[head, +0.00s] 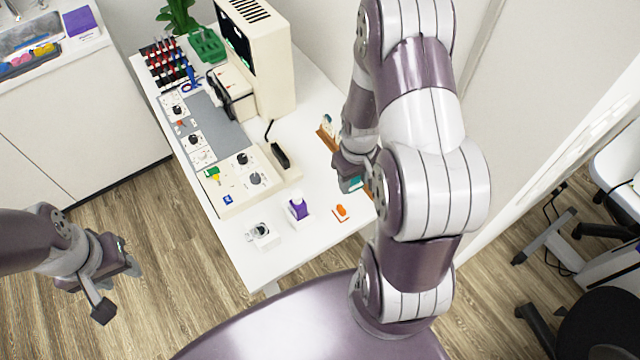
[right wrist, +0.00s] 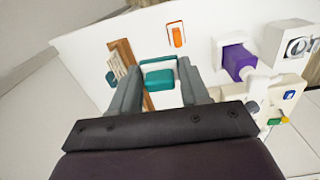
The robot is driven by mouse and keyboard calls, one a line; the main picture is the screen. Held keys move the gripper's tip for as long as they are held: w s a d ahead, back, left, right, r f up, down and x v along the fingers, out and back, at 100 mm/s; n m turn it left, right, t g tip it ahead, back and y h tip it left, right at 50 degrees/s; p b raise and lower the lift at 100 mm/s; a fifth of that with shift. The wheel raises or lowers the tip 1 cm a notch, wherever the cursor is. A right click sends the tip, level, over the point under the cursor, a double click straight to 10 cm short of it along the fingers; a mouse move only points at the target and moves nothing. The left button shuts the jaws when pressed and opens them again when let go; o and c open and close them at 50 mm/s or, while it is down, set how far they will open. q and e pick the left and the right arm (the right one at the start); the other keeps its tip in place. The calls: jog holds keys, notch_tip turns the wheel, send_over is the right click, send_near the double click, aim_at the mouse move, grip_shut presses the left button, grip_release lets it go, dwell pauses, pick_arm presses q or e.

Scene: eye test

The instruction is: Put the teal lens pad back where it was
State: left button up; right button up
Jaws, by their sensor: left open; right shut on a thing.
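The teal lens pad (right wrist: 158,79) sits between the fingers of my right gripper (right wrist: 158,88) in the right wrist view. In the head view a bit of the pad (head: 355,183) shows at the jaws of my right gripper (head: 350,181), over the right side of the white desk. The gripper is shut on the pad, beside a brown wooden tray (right wrist: 122,52); my arm hides part of that tray (head: 325,139) in the head view. I cannot tell the pad's height above the desk. My left gripper (head: 120,289) is open and empty, over the floor left of the desk.
An orange piece (head: 341,212), a purple bottle (head: 298,208) in a white holder and a small white device (head: 262,234) stand along the desk's front. A control panel (head: 240,182) and a beige monitor (head: 262,60) stand further back. Bare desk (head: 310,180) lies between.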

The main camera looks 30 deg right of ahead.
jog(key=shift+s+a+f+n, duration=0.1)
jog(key=shift+f+n, duration=0.15)
jog(key=shift+n, duration=0.05)
jog(key=p, duration=0.2)
send_over(318, 185)
jog(key=f, duration=0.6)
jog(key=shift+s+f, duration=0.15)
jog(key=shift+s, duration=0.1)
jog(key=shift+w+f, duration=0.2)
jog(key=shift+f, duration=0.05)
notch_tip(318, 185, down, 4)
jog(key=shift+r+p, duration=0.15)
jog(key=shift+p, duration=0.3)
jog(key=shift+f, duration=0.3)
jog(key=o, duration=1)
jog(key=shift+r, duration=0.15)
